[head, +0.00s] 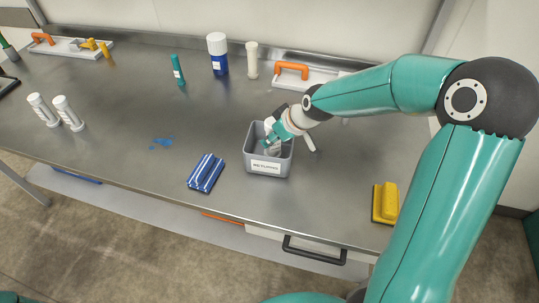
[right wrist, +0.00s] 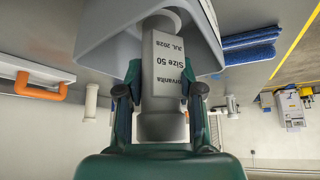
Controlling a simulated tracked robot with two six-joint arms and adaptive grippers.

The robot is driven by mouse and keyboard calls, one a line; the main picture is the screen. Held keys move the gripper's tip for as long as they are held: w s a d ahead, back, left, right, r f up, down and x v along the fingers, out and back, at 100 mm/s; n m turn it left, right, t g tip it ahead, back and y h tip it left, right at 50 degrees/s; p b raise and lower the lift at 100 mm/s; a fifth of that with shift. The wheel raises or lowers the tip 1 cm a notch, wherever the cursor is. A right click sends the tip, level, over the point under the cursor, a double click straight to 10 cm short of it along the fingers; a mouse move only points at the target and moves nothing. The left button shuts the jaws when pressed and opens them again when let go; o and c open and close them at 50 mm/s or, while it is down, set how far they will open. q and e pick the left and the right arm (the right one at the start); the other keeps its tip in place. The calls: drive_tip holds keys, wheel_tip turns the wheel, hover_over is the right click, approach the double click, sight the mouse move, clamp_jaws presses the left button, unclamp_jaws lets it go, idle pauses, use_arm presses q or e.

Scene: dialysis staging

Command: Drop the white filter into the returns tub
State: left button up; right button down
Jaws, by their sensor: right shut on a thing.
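My right gripper (head: 275,130) reaches down into the mouth of the grey tub (head: 266,180), which has a white label on its front. It is shut on a white filter (right wrist: 164,62); in the right wrist view the gripper (right wrist: 162,95) has a finger on each side of it. In the head view the filter (head: 273,148) is partly hidden by the gripper and tub walls. My left gripper is not in view.
Two white cylinders (head: 55,110) stand at the left and another (head: 252,60) at the back, near a blue bottle (head: 218,60) and teal tube (head: 178,70).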

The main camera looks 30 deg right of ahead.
drive_tip(key=shift+f, duration=0.15)
drive_tip(key=c, duration=0.7)
unclamp_jaws()
drive_tip(key=shift+o, duration=0.2)
drive_tip(key=v, duration=1.2)
